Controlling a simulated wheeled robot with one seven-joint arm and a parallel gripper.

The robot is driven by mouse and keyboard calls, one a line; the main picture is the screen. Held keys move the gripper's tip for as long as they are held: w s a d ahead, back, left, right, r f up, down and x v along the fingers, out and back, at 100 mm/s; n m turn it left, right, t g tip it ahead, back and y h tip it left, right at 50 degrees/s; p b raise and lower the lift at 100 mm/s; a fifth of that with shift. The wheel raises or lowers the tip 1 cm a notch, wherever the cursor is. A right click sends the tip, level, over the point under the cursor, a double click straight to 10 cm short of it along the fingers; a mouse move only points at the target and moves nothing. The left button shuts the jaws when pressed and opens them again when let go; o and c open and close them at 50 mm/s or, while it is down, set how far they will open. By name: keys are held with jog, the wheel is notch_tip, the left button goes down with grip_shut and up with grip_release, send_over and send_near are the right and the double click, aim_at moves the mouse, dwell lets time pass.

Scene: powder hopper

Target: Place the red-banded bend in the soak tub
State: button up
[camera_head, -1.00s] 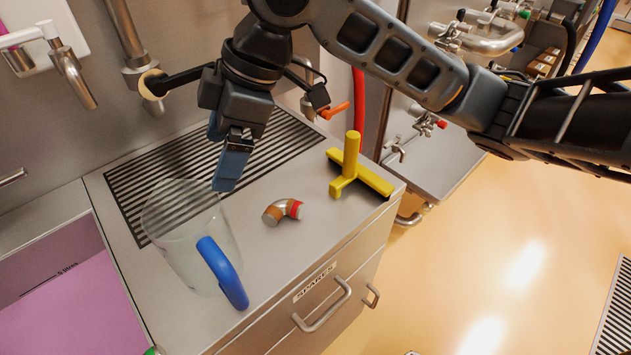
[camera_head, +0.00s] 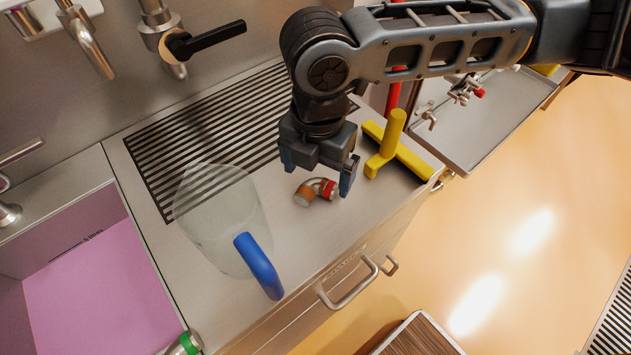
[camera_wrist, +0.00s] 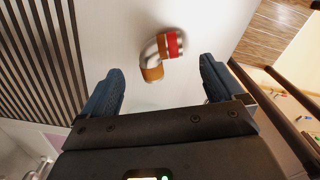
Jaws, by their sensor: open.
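The red-banded bend (camera_head: 315,191) is a short metal elbow with an orange-brown end and a red band. It lies on the steel counter (camera_head: 200,270) in front of the slatted drain. In the wrist view the bend (camera_wrist: 160,54) lies ahead of and between the fingertips, apart from both. My gripper (camera_head: 318,178) is open and empty, pointing down just above the bend; its blue fingers also show in the wrist view (camera_wrist: 158,85). The soak tub appears to be the sink basin with pink-purple liquid (camera_head: 100,295) at the left.
A clear jug (camera_head: 215,215) with a blue handle stands left of the bend, between it and the basin. A yellow squeegee (camera_head: 392,150) lies close on the right. A black-levered tap (camera_head: 190,42) juts from the wall. A green-ringed metal fitting (camera_head: 185,344) is at the bottom.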

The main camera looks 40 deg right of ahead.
aim_at(316, 186)
jog(key=shift+a+f, duration=0.1)
jog(key=shift+f, duration=1.5)
jog(key=c, duration=1.3)
notch_tip(316, 186, up, 10)
jog(key=shift+s+r+b, duration=0.1)
jog(key=shift+s+b, duration=0.05)
jog(key=shift+b, duration=0.25)
